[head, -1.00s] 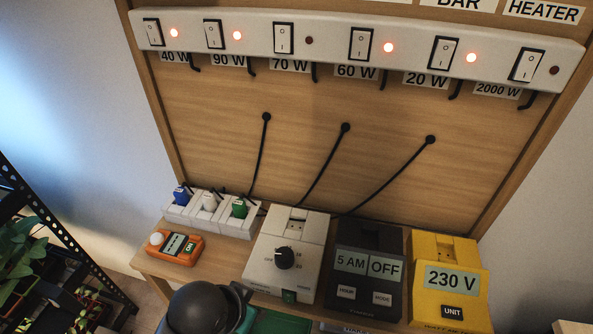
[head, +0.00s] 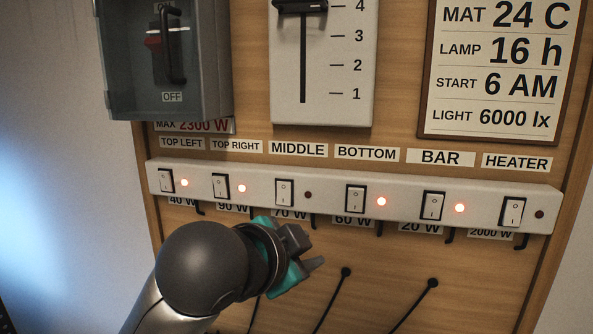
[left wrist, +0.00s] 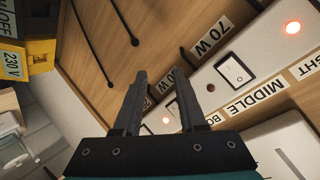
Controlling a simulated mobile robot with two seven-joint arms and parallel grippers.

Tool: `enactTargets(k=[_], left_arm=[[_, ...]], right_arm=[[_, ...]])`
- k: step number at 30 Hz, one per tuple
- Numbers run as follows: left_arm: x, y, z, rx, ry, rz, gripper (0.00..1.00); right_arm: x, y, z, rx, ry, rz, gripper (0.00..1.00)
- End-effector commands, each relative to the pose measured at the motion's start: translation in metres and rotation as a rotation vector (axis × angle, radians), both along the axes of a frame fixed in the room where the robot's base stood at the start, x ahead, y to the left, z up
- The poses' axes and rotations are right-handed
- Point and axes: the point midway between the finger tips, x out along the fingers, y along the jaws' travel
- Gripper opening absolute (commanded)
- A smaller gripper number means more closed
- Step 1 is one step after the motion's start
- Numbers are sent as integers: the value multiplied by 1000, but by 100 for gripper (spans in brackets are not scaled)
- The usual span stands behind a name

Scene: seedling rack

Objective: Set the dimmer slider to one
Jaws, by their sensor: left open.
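The dimmer is a white panel (head: 345,90) at the top of the head view, with a dark vertical slot and a scale showing 4, 3, 2 and 1. Its black slider knob (head: 302,6) is at the top edge of the picture, level with about 4; its top is cut off. My left gripper (head: 312,250) is open and empty, below the switch strip and well below the dimmer. In the left wrist view its two fingers (left wrist: 160,85) are apart with nothing between them. A white panel (left wrist: 285,135) there, partly cut off, looks like the dimmer's lower part. My right gripper is not in view.
A white switch strip (head: 325,196) lies between my left gripper and the dimmer. The lamps for middle and heater are dark, the others lit. A grey breaker box (head: 115,70) stands left of the dimmer, a settings board (head: 500,132) right. Cables hang below.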

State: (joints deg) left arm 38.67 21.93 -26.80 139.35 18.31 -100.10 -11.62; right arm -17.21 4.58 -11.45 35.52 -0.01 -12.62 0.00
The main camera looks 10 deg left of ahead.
Motion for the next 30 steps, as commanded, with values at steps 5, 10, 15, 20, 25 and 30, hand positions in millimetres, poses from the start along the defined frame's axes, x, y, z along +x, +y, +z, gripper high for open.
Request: enactTargets(k=[5, 10, 15, 20, 25, 30], left_arm=[[-2, -3, 72, 130, -164, -50, 40], [-12, -2, 132, 260, -302, -70, 40], [-31, 2, 187, 396, -434, -62, 40], [-54, 10, 236, 522, -548, -28, 40], [-80, 19, 277, 639, -646, 23, 40], [-98, 26, 300, 708, -699, 63, 40]], right_arm=[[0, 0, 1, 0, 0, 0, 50], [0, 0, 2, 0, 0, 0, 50], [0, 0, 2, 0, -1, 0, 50], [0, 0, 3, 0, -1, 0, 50], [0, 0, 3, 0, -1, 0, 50], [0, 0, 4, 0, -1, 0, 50]])
